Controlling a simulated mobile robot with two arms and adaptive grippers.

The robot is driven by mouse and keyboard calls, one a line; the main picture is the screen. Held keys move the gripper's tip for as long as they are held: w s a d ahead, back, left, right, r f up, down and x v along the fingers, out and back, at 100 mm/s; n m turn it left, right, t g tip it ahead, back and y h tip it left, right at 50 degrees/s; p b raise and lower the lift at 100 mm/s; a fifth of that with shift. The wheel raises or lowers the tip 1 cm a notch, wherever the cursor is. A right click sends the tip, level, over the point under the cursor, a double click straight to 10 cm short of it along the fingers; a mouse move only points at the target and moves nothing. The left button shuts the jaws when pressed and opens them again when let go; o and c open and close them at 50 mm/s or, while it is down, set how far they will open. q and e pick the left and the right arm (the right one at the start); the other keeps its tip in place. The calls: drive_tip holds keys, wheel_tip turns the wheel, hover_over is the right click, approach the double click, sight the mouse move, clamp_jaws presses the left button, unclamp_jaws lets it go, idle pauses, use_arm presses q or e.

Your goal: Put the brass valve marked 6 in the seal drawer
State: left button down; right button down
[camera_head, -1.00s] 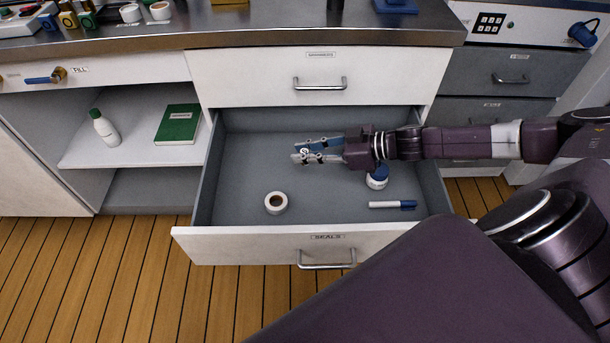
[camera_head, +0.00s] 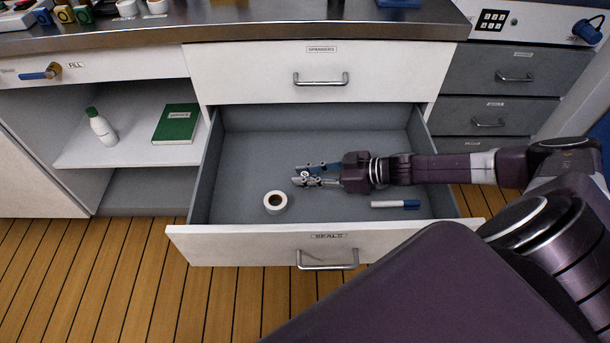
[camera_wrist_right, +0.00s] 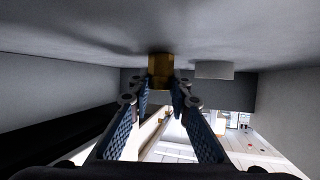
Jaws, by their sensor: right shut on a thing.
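The seal drawer (camera_head: 228,247), labelled SEALS, is pulled open with a grey inside. My right gripper (camera_head: 304,176) reaches in from the right and is low inside it. In the right wrist view its fingers are shut on a brass piece (camera_wrist_right: 160,66), which I take for the valve. The brass piece is close to the grey drawer floor; I cannot tell if it touches. Its number does not show, and the gripper hides it in the head view. My left gripper is not in view.
A white tape roll (camera_head: 275,201) and a blue-capped marker (camera_head: 394,204) lie in the drawer. The drawer's back left floor is clear. A brass fitting with a blue handle (camera_head: 40,75) is on the panel labelled FILL. A bottle (camera_head: 101,128) and green book (camera_head: 176,123) are on the shelf.

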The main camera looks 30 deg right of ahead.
drive_tip(key=shift+f, duration=0.1)
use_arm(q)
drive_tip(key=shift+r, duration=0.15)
use_arm(e)
drive_tip(key=c, duration=1.8)
unclamp_jaws()
